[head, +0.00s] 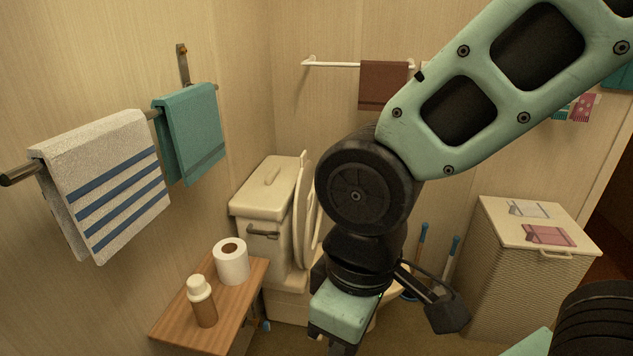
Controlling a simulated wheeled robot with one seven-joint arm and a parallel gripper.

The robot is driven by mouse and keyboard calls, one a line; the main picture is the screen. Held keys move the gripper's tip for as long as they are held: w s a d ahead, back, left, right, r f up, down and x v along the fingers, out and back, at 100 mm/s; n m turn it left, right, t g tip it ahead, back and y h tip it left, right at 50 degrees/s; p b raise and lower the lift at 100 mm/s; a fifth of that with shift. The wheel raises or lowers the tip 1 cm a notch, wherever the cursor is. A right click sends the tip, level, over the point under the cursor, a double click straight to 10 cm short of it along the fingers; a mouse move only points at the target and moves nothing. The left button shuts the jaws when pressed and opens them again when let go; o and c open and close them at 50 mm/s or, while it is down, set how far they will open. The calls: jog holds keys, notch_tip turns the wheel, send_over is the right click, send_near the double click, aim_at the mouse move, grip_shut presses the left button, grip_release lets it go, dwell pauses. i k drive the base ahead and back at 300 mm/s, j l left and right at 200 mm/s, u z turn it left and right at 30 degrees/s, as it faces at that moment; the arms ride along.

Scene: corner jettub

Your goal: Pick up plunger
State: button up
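Two blue-topped handles stand upright between the toilet and the hamper. The left handle (421,243) and the right handle (451,254) have their lower parts mostly hidden behind my arm and the toilet. One of them may be the plunger, but I cannot tell which. My gripper (340,341) points down in front of the toilet, left of and nearer than the handles, and apart from them. Its fingers run off the bottom edge, so its opening and anything in it are hidden.
The toilet (264,191) stands behind my arm, its lid raised. A wooden table (235,303) at the left holds a toilet roll (231,262) and a bottle (202,302). A wicker hamper (510,269) stands at the right. A little floor shows between toilet and hamper.

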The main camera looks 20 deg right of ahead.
aim_at(406, 294)
jog(key=k+l+z, duration=0.1)
jog(key=z, duration=1.05)
